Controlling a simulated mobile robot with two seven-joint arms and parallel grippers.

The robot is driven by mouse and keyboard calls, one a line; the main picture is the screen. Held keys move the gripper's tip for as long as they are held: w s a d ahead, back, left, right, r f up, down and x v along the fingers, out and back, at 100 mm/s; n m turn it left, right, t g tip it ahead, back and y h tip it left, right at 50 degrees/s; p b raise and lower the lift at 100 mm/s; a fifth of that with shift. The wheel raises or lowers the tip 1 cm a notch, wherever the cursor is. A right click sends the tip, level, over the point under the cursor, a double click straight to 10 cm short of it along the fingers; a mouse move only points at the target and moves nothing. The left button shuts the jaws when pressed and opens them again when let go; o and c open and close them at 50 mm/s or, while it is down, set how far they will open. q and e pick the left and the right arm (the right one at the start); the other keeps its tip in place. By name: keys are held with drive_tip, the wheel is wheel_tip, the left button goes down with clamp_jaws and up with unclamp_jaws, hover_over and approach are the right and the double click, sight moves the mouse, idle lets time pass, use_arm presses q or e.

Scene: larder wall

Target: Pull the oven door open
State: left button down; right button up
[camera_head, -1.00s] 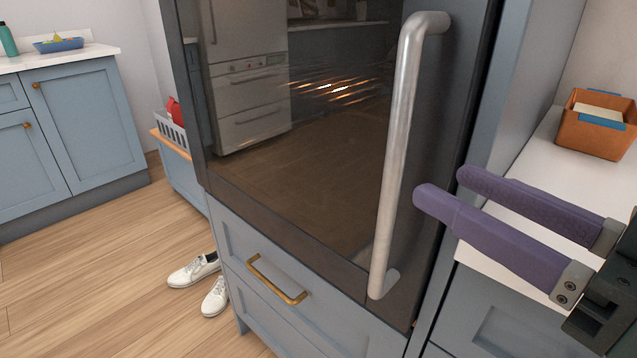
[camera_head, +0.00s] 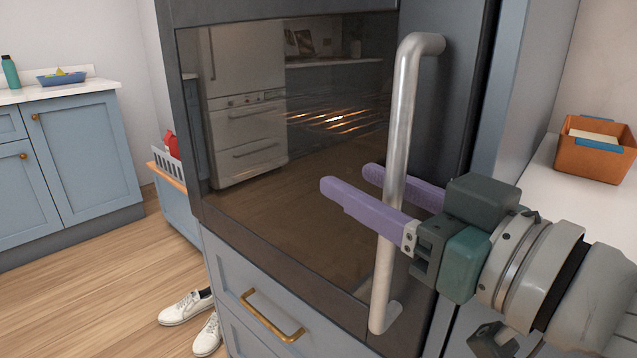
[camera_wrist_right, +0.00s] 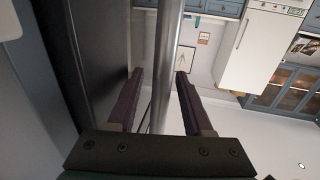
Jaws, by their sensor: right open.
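The oven door (camera_head: 270,185) is a dark glass panel that looks shut, with lit wire racks showing behind it. Its long silver handle (camera_head: 403,110) runs upright along the right side. My right gripper (camera_head: 345,180) is open, with its two purple fingers on either side of the handle's lower half. In the right wrist view the handle (camera_wrist_right: 166,60) passes between the fingers (camera_wrist_right: 157,80), with a gap visible on both sides. The left gripper is in neither view.
A drawer with a brass handle (camera_head: 272,318) is below the oven. White shoes (camera_head: 187,307) lie on the wooden floor at left. An orange bin (camera_head: 594,150) stands on the white counter at right. The floor in front of the left cabinets is clear.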

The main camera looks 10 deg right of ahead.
drive_tip(key=shift+c, duration=0.4)
clamp_jaws()
idle(1.1)
